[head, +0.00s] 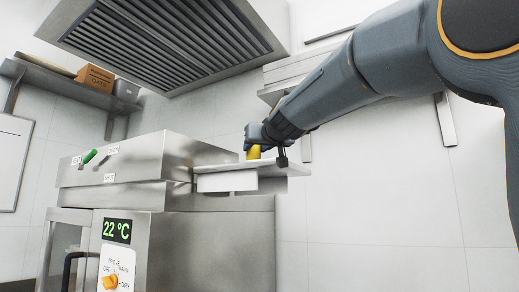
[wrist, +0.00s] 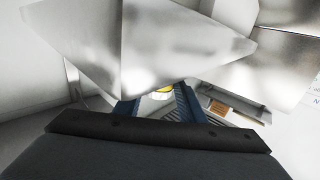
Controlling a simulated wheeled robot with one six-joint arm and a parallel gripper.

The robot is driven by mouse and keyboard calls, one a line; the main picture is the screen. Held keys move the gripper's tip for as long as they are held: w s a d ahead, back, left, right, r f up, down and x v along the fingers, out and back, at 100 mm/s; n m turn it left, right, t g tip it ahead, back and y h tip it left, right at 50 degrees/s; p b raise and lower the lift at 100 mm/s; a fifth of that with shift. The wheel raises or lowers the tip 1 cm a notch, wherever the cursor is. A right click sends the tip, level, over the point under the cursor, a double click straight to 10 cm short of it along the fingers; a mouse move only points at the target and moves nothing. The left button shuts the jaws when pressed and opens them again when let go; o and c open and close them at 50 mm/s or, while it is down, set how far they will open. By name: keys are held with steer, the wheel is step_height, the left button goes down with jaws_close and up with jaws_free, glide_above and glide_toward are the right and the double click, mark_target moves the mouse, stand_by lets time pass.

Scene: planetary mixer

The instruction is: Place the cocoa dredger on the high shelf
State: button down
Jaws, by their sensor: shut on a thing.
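My gripper (head: 255,142) is shut on a yellow thing (head: 254,153), which I take to be the cocoa dredger. Only a small part of it shows below the fingers, just above a pale steel ledge (head: 228,169) at the right of the steel cabinet. I cannot tell whether it touches the ledge. In the wrist view the blue fingers (wrist: 160,108) stand on either side of the yellow thing (wrist: 163,93). Wall shelves show at the upper left (head: 58,80) and behind my arm (head: 287,72); I cannot tell which is the high shelf.
A vent hood (head: 170,35) hangs overhead. The left shelf holds a brown box (head: 95,78) and a grey container (head: 126,90). The steel cabinet (head: 215,240) has a 22 °C display (head: 117,231), an orange knob (head: 110,282) and a green-handled switch (head: 89,156).

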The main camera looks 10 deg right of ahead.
steer(key=shift+f, duration=0.1)
steer(key=c, duration=1.2)
jaws_free()
steer(key=shift+o, duration=0.2)
steer(key=s, duration=0.3)
steer(key=s+b, duration=0.1)
steer(key=s, duration=0.2)
steer(key=s+b, duration=0.1)
steer(key=s, duration=0.2)
steer(key=shift+d, duration=0.3)
steer(key=shift+s+a+b, duration=0.1)
steer(key=shift+s+b, duration=0.05)
steer(key=shift+b, duration=1)
steer(key=b, duration=0.3)
steer(key=shift+s+a+b, duration=0.1)
steer(key=shift+s+b, duration=0.05)
steer(key=shift+b, duration=0.15)
